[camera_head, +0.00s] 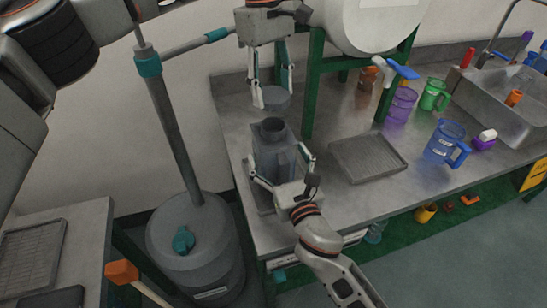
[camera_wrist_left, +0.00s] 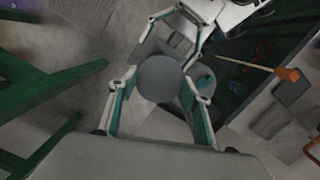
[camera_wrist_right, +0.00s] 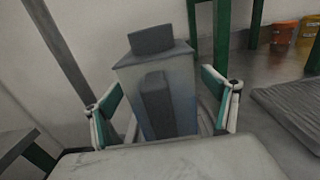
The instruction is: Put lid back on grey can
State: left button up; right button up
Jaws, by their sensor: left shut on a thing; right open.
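The grey can (camera_head: 268,160) stands upright at the left end of the metal table, its round neck (camera_head: 273,126) open at the top. The can also fills the middle of the right wrist view (camera_wrist_right: 160,85). My left gripper (camera_head: 272,92) is shut on the round grey lid (camera_head: 275,99) and holds it above the can's neck, with a gap between. In the left wrist view the lid (camera_wrist_left: 160,79) sits between the fingers and hides much of the can. My right gripper (camera_head: 281,165) is open, its fingers on either side of the can; contact cannot be told.
A grey ribbed tray (camera_head: 367,157) lies right of the can. A green frame (camera_head: 312,85) carrying a white tank (camera_head: 370,20) stands behind. Purple, green and blue jugs (camera_head: 445,140) and a sink (camera_head: 495,105) are farther right. A large grey barrel (camera_head: 195,245) stands left of the table.

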jog(key=shift+x, duration=0.95)
jog(key=c, duration=1.7)
pick_arm(q)
jog(key=shift+f, duration=2.5)
jog(key=shift+f, duration=0.15)
jog(key=shift+f, duration=0.75)
jog(key=shift+f, duration=0.55)
